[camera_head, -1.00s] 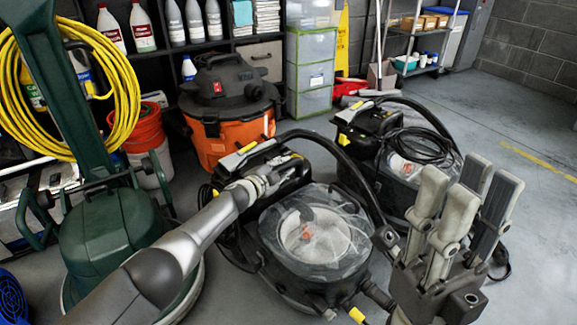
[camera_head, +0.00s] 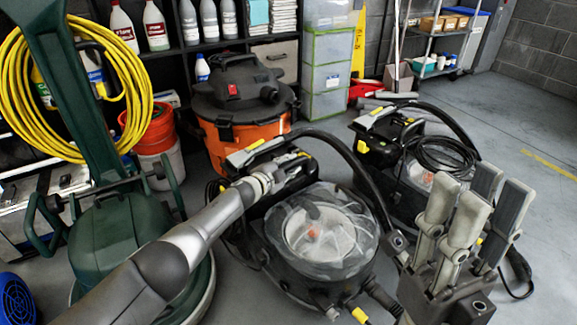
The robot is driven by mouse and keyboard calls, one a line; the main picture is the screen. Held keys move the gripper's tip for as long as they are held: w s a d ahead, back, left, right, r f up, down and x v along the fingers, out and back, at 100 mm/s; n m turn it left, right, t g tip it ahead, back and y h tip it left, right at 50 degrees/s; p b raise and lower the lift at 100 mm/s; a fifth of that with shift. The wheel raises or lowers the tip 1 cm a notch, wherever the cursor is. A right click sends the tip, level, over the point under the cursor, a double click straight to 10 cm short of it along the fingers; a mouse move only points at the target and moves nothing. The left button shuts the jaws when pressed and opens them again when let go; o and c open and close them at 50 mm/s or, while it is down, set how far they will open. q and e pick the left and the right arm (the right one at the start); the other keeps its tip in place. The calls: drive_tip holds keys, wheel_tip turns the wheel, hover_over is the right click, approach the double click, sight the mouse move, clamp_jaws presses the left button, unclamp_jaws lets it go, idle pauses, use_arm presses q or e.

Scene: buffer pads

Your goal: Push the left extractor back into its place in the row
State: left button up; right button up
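The left extractor (camera_head: 335,262) is a black machine with a clear round dome, standing on the floor in the middle foreground. A second black extractor (camera_head: 428,176) stands behind it to the right, with a coiled black hose on top. My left arm reaches in from the lower left, and my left gripper (camera_head: 288,176) is at the rear upper body of the left extractor, beside its yellow-marked part. Its dark fingers blend with the black body, so contact and opening are unclear. My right gripper (camera_head: 466,215) is open and empty, fingers up, right of the left extractor.
An orange and black vacuum (camera_head: 240,134) stands behind the left extractor. A green floor machine (camera_head: 118,238) with a yellow cable coil stands at left. A blue fan (camera_head: 15,300) is at the lower left. Shelves (camera_head: 270,50) line the back. Floor at right (camera_head: 540,220) is open.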

use_arm(q)
drive_tip(key=o, duration=0.3)
drive_tip(key=shift+w+a, duration=0.2)
drive_tip(key=shift+a, duration=0.1)
drive_tip(key=shift+a, duration=0.1)
drive_tip(key=shift+a, duration=0.15)
drive_tip(key=shift+s+a+r, duration=0.2)
drive_tip(key=shift+s+a, duration=0.05)
drive_tip(key=shift+s, duration=0.05)
drive_tip(key=shift+s+a, duration=0.3)
drive_tip(key=shift+s, duration=0.5)
drive_tip(key=v, duration=0.9)
drive_tip(key=shift+s+d+r, duration=0.15)
drive_tip(key=shift+s+r, duration=0.05)
